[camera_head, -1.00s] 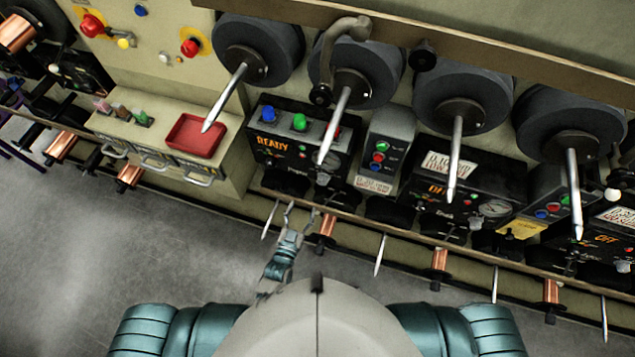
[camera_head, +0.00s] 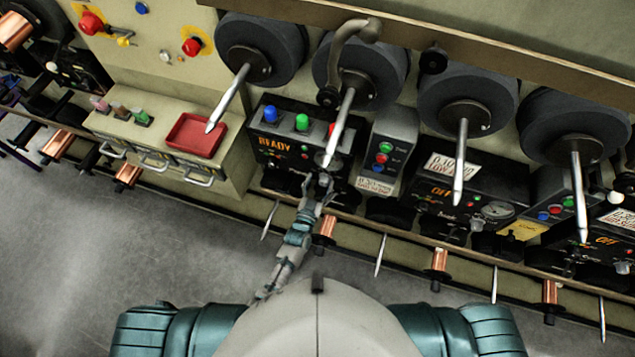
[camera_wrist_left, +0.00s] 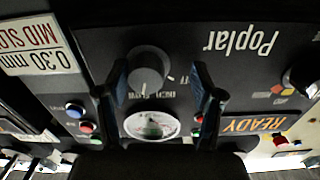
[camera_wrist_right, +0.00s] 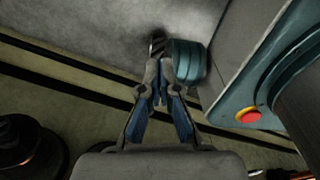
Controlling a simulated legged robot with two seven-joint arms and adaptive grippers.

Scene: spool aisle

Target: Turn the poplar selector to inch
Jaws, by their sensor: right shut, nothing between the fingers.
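The Poplar panel is black with a READY sign, and in the left wrist view it shows upside down (camera_wrist_left: 200,60). Its selector (camera_wrist_left: 148,70) is a round grey knob with lettering around it; its setting is too blurred to tell. My left gripper (camera_wrist_left: 160,95) is open, with one finger on each side of the knob, and does not visibly grip it. In the head view the left gripper (camera_head: 318,185) is at the lower right of the Poplar panel (camera_head: 280,150). My right gripper (camera_wrist_right: 160,90) is shut and empty in the right wrist view, away from the panels.
A round gauge (camera_wrist_left: 152,124) sits beside the selector. Blue and green buttons (camera_head: 302,122) top the panel. A pointed spindle (camera_head: 338,130) juts out over it. A red tray (camera_head: 194,136) lies to the left, and a second panel (camera_head: 390,150) stands to the right.

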